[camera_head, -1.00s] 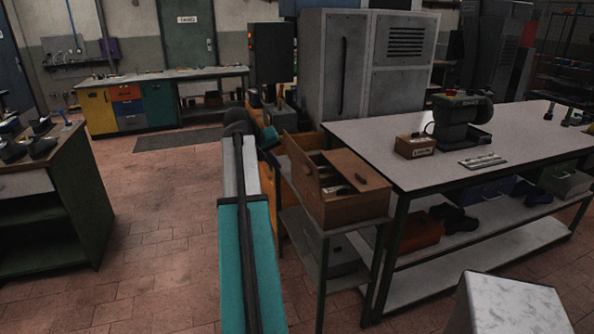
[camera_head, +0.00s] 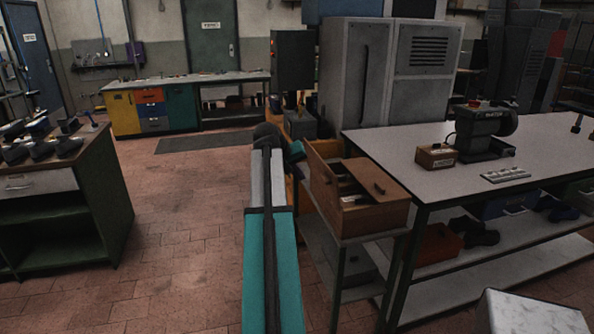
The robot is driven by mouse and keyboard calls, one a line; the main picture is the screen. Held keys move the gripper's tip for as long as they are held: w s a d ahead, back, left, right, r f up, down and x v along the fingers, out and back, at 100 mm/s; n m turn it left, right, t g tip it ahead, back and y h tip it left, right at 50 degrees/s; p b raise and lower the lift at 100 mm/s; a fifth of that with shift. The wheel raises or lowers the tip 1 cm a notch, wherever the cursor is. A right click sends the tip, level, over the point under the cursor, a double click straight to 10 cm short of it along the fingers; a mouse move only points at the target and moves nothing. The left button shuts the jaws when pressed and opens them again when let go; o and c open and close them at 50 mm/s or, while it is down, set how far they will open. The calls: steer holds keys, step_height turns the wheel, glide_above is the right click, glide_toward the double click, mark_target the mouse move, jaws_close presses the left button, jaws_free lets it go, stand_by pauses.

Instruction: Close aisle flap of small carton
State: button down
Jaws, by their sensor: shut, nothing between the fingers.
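The small carton (camera_head: 374,218) is a brown box on a narrow stand, right of my arm. Its left, aisle-side flap (camera_head: 321,178) stands up, tilted outward. Its right-hand flap (camera_head: 378,182) lies over part of the top. A gap between them shows a dark inside with something pale in it. My arm reaches forward along the carton's left side. My gripper (camera_head: 297,152) is at its far end, by the upper outer side of the raised flap. It is shut and empty. Its fingertips are small and partly hidden, and I cannot tell whether they touch the flap.
A long workbench (camera_head: 400,147) with a press (camera_head: 484,130) and a small box (camera_head: 436,156) stands at right. A grey cabinet (camera_head: 345,75) is behind the carton. The tiled floor between is clear.

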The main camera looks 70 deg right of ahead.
steer(key=s+d+f+p, duration=0.3)
steer(key=s+d+f, duration=0.1)
steer(key=d, duration=0.2)
steer(key=shift+d, duration=0.2)
steer(key=shift+w+r, duration=0.1)
stand_by(0.7)
